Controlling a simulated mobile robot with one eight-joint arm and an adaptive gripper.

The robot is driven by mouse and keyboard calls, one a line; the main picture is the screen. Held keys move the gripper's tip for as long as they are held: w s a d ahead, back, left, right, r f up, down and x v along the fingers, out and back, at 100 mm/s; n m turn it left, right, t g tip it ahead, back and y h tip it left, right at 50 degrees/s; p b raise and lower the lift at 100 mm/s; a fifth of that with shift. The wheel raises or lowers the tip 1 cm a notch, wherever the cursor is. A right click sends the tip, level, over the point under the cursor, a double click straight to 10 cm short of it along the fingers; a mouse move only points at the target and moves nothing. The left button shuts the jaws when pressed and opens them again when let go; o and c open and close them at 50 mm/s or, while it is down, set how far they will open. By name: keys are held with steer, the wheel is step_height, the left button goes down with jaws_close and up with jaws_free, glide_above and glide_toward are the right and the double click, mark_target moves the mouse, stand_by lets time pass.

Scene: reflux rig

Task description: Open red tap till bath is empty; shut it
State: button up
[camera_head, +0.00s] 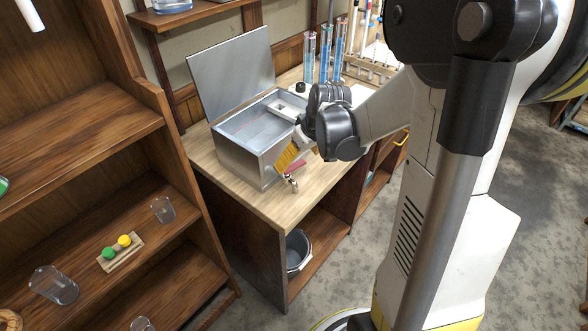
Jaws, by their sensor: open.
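The bath (250,163) is an open-topped metal box on the wooden bench, with its lid (233,75) raised at the back. Pale liquid (247,125) shows inside; its depth is hard to judge. The red tap lever (296,166) is on the bath's front side, low down, above a small metal spout (292,183). No stream shows clearly at the spout. My wrist hides part of the bath's right end.
A grey bucket (298,251) stands on the low shelf under the bench, below the tap. Tall glass cylinders (325,55) with blue liquid stand behind the bath. A wooden shelf unit (90,135) with glassware is at left.

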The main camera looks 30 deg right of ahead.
mark_target(294, 166)
steer(key=shift+b+x, duration=0.45)
steer(key=shift+x, duration=1.25)
steer(key=c, duration=1.2)
steer(key=shift+c, duration=0.2)
